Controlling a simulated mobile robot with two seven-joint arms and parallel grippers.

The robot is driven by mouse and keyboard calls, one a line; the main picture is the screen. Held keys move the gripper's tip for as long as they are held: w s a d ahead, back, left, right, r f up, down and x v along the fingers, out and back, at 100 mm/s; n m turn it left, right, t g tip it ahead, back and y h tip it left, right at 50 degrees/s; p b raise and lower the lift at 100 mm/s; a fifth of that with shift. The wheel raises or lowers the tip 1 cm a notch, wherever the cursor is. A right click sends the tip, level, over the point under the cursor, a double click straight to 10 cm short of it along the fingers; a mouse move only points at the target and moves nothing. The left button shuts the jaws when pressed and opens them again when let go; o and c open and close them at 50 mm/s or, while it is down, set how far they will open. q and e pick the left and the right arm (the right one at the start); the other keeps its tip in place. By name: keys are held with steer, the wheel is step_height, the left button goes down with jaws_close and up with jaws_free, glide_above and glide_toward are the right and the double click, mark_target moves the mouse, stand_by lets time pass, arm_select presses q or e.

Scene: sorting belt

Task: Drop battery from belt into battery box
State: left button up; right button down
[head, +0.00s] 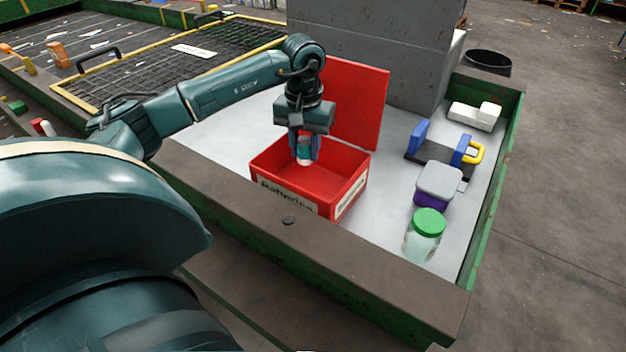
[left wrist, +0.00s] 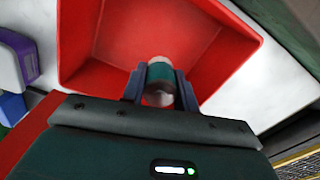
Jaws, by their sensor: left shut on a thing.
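My left gripper (head: 304,146) is shut on the battery (head: 304,152), a small cylinder with a teal band and pale ends. It holds the battery over the open red battery box (head: 353,190), which has a "Batteries" label on its front. In the left wrist view the battery (left wrist: 160,82) sits between the two fingers, with the red floor and walls of the box (left wrist: 80,40) beyond it. The box's red lid (head: 358,105) stands upright behind it. The inside of the box that I can see is bare. My right gripper is not in view.
On the grey tray right of the box stand a green-lidded jar (head: 426,232), a purple tub with a grey lid (head: 437,186), a blue-and-yellow item (head: 440,150) and a white block (head: 474,116). A grey pillar (head: 375,45) rises behind. The mesh-covered belt (head: 150,65) lies left.

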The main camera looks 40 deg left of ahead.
arm_select(q)
steer(key=o, duration=1.1)
step_height(320, 180, up, 13)
steer(key=shift+r+p, duration=0.15)
steer(key=shift+p, duration=0.25)
steer(key=shift+s, duration=0.1)
